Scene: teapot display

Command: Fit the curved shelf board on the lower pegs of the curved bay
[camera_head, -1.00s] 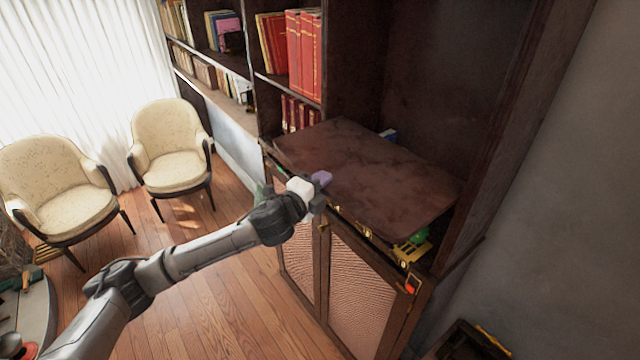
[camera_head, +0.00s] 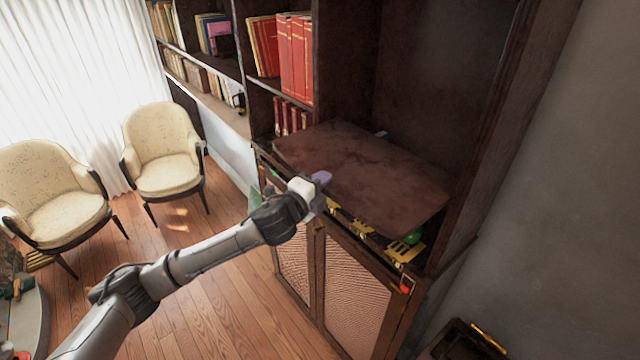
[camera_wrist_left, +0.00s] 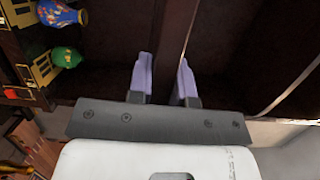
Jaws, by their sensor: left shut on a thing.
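The curved shelf board (camera_head: 360,175) is a dark brown panel with rounded corners, held roughly level in the mouth of the curved bay (camera_head: 440,90), above the cabinet top. My left gripper (camera_head: 320,180) is shut on the board's front left edge. In the left wrist view the board (camera_wrist_left: 176,50) shows edge-on between the two purple fingers of the left gripper (camera_wrist_left: 165,85). The lower pegs are not discernible, and I cannot tell whether the board touches the bay's walls. My right gripper is not in view.
Yellow stands (camera_head: 402,252) line the cabinet's front edge under the board, with a green pot (camera_head: 414,237) on one. The wrist view shows this green pot (camera_wrist_left: 66,57) and a blue vase (camera_wrist_left: 60,14). Red books (camera_head: 296,60) fill the shelf to the left. Cream chairs (camera_head: 160,150) stand farther left.

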